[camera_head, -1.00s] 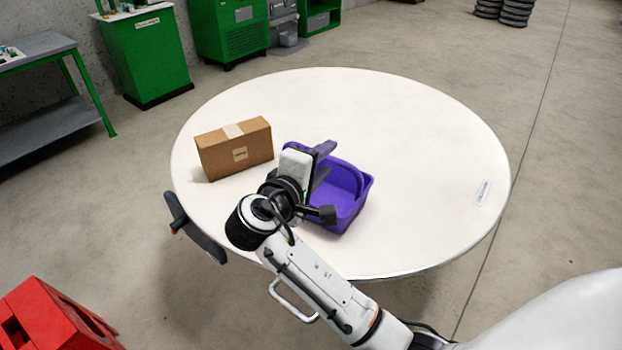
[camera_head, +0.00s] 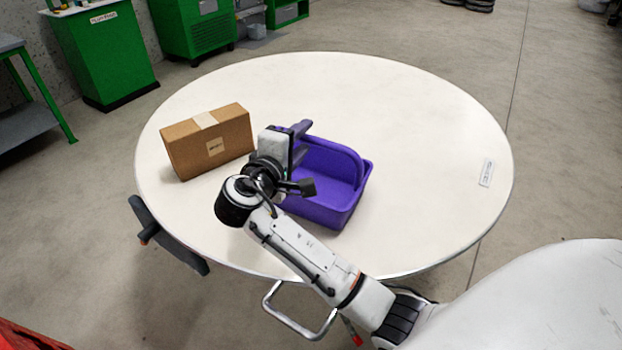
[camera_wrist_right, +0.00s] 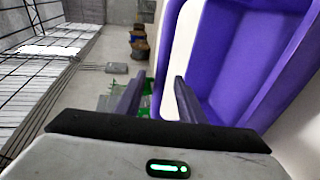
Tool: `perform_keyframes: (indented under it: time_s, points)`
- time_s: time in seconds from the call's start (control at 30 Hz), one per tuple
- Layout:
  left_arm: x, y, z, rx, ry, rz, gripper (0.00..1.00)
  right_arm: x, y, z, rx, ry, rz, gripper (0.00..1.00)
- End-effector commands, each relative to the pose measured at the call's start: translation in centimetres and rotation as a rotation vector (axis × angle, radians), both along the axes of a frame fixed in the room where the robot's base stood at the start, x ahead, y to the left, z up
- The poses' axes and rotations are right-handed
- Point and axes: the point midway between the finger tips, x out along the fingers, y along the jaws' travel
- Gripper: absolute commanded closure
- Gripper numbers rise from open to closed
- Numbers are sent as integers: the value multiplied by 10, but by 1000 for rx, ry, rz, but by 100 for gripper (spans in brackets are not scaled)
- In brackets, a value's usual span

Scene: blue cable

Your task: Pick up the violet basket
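The violet basket (camera_head: 340,205) stands upright on the round white table (camera_head: 420,130), with a raised arched handle across it. My right gripper (camera_head: 301,141) is at the basket's left side in the head view, its arm hiding part of that side. In the right wrist view, its two fingers (camera_wrist_right: 158,100) are apart with nothing clasped between them. The basket (camera_wrist_right: 222,75) fills the right of that view, and the right finger overlaps its near wall; I cannot tell whether they touch. My left gripper is not in view.
A cardboard box (camera_head: 190,150) stands on the table left of my right gripper. A dark bar-shaped object (camera_head: 172,245) is at the table's left edge. The table's right half is clear except for a small label (camera_head: 487,173). Green cabinets (camera_head: 110,55) stand behind.

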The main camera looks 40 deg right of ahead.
Motion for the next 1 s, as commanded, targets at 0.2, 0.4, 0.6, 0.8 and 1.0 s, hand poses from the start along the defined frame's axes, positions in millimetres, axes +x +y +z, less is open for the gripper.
perform_keyframes:
  time_s: [0.2,0.4,0.6,0.8,1.0]
  points:
    - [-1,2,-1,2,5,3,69,16,-27,-6,-2,1,-3,64]
    - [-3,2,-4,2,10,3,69,27,-41,-10,1,0,1,64]
    - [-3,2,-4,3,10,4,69,27,-41,-11,1,0,1,64]
    - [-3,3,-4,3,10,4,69,27,-41,-11,1,0,1,95]
    - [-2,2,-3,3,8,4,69,27,-41,-11,2,0,1,100]
